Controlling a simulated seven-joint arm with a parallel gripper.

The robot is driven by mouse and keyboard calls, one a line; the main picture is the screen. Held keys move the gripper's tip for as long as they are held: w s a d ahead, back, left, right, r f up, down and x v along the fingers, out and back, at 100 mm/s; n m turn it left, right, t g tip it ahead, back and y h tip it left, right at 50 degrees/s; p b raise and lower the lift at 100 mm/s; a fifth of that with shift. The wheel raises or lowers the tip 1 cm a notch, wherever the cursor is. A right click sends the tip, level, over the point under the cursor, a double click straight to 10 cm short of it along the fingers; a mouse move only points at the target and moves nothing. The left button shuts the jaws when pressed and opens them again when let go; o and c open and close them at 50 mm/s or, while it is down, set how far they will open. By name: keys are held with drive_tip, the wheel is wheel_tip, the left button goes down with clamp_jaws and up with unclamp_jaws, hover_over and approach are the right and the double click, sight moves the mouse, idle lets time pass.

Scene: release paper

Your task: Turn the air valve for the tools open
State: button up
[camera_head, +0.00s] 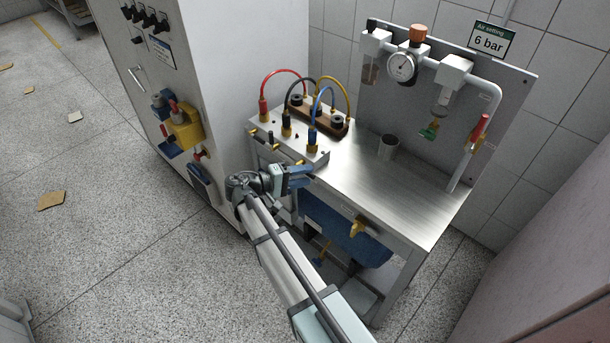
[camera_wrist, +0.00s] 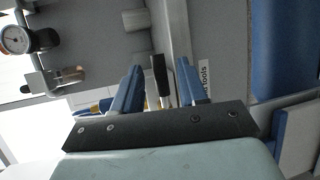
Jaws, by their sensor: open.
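In the wrist view, a dark lever handle (camera_wrist: 160,75) on a pale metal stem shows between my two blue fingers. A partly hidden label (camera_wrist: 204,80) ending in "tools" is beside it, behind the right finger. My gripper (camera_wrist: 160,68) is open, with a finger on each side of the handle in the picture. Gaps show on both sides; depth is hard to judge. In the head view, my gripper (camera_head: 299,178) is at the bench's front left, below the tabletop edge. I cannot pick out that dark handle there.
The metal bench (camera_head: 405,205) bears a hose block (camera_head: 290,140) and a cup (camera_head: 388,147). Behind are a gauge (camera_head: 402,67) and a pipe with a red handle (camera_head: 480,128). A yellow handle (camera_head: 357,227) is on the bench front. A cabinet (camera_head: 235,80) stands left.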

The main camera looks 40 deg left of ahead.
drive_tip(key=shift+w+d, duration=0.2)
drive_tip(key=shift+w, duration=0.25)
drive_tip(key=shift+c, duration=0.4)
clamp_jaws()
